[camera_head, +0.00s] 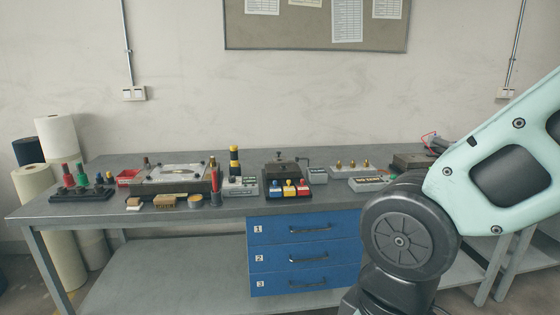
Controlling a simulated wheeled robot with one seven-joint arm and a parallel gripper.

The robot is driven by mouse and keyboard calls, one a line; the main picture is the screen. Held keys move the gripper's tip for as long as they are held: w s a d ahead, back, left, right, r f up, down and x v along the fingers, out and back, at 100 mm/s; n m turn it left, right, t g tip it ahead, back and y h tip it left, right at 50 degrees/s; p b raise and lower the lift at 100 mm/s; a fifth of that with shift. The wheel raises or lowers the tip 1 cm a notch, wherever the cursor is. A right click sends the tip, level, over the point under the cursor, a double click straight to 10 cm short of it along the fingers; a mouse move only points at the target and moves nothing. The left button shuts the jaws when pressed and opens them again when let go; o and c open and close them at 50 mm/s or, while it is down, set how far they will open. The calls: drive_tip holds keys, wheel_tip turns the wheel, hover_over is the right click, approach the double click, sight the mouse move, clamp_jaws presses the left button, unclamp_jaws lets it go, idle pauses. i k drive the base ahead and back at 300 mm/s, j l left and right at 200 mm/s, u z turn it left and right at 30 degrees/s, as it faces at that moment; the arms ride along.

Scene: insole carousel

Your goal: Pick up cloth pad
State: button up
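The workbench (215,212) stands ahead with many small items on its grey top. I cannot tell for sure which item is the cloth pad. A small block with a pale top (133,203) lies near the front edge at the left and may be it. A brown block (165,201) lies just right of it, and a round tan tin (195,201) stands right of that. My gripper is out of view; only links of my arm show at the right, far from these items.
Behind the small blocks is a flat fixture (170,178). A rack of red and green bottles (82,184) stands at the left. The left front edge has some free room.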

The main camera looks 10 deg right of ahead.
sight(134, 204)
drive_tip(key=i+j+u, duration=0.25)
drive_tip(key=i+j, duration=0.25)
drive_tip(key=j, duration=0.2)
drive_tip(key=i+j+u, duration=0.25)
drive_tip(key=i+j, duration=0.35)
drive_tip(key=i+j+u, duration=0.25)
drive_tip(key=i+j, duration=0.25)
drive_tip(key=i+j+u, duration=0.25)
drive_tip(key=i, duration=0.5)
drive_tip(key=j, duration=0.1)
